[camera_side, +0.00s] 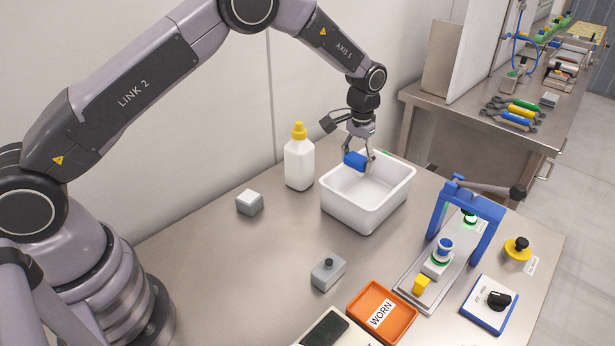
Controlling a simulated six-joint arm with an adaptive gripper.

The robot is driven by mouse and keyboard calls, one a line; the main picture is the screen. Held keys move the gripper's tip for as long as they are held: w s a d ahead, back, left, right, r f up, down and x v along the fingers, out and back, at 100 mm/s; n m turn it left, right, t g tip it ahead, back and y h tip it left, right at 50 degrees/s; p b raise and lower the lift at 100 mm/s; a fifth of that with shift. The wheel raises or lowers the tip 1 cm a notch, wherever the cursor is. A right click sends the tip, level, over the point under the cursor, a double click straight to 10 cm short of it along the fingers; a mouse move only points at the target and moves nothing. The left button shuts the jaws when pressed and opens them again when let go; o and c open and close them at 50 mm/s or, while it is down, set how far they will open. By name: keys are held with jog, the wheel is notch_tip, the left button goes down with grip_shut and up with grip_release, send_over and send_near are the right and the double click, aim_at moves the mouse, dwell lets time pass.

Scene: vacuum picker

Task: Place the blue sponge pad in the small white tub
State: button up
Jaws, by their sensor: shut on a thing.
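The blue sponge pad (354,159) is a small blue piece held between the fingers of my gripper (362,158). My gripper points down and is shut on it. The small white tub (349,217) is a white open-topped box right of the bottle. My gripper and the blue pad are over the back left part of the tub's opening. I cannot tell exactly how high the pad is above the tub floor. The tub's visible inside is bare.
A white bottle with a yellow cap (299,163) stands just left of the tub. A grey block (249,202), a grey button box (327,274), an orange WORN tray (383,312) and a blue-framed press (475,215) stand around. The table between them is clear.

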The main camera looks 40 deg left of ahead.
notch_tip(320, 180, down, 13)
jog(key=shift+f, duration=0.15)
dwell(0.4)
jog(key=shift+f, duration=0.1)
jog(key=o, duration=1)
